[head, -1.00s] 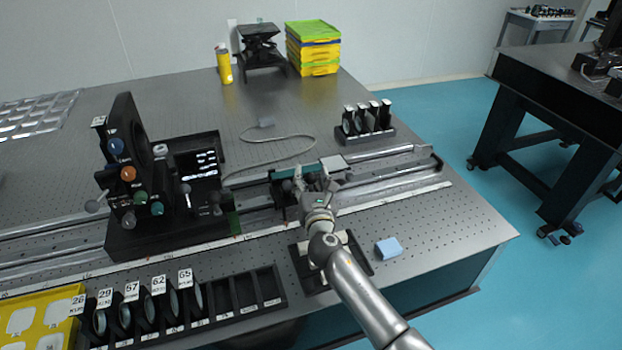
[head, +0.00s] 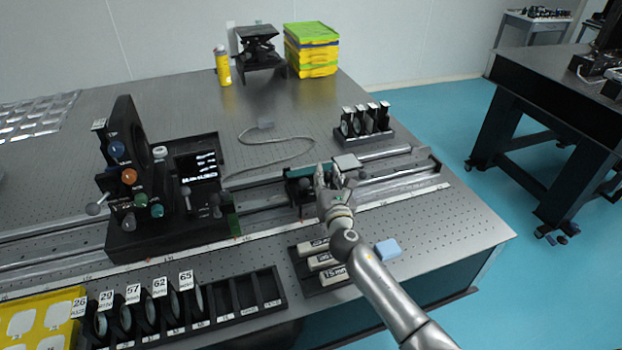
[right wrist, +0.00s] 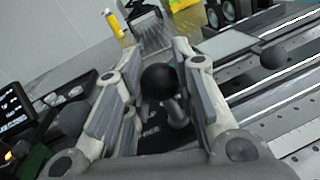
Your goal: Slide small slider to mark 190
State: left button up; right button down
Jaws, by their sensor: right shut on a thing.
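The small slider (head: 296,188) is a dark carriage on the rail, right of the big black instrument, partly hidden by my right gripper. My right gripper (head: 328,172) is over it, coming from the front right. In the right wrist view, my gripper's fingers (right wrist: 158,88) are on either side of a round black knob (right wrist: 160,79), and I take the gripper as shut on that knob. The white scale strip (head: 270,230) runs along the rail's front; its marks are too small to read, so I cannot tell the slider's reading. My left gripper is not in view.
The black instrument with coloured knobs (head: 128,174) stands left on the rail (head: 395,176). A grey-topped plate (head: 346,161) lies just right of my gripper. A lens rack (head: 180,310), a block tray (head: 305,268) and a blue block (head: 388,249) are in front. The rail's right end is clear.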

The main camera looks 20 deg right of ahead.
jog(key=d+b, duration=0.4)
jog(key=d, duration=2.1)
jog(key=shift+w, duration=0.4)
jog(key=c, duration=1.1)
grip_release()
jog(key=shift+c, duration=0.2)
jog(key=shift+a, duration=0.1)
jog(key=s+a, duration=0.2)
jog(key=s, duration=1)
jog(key=shift+f, duration=0.1)
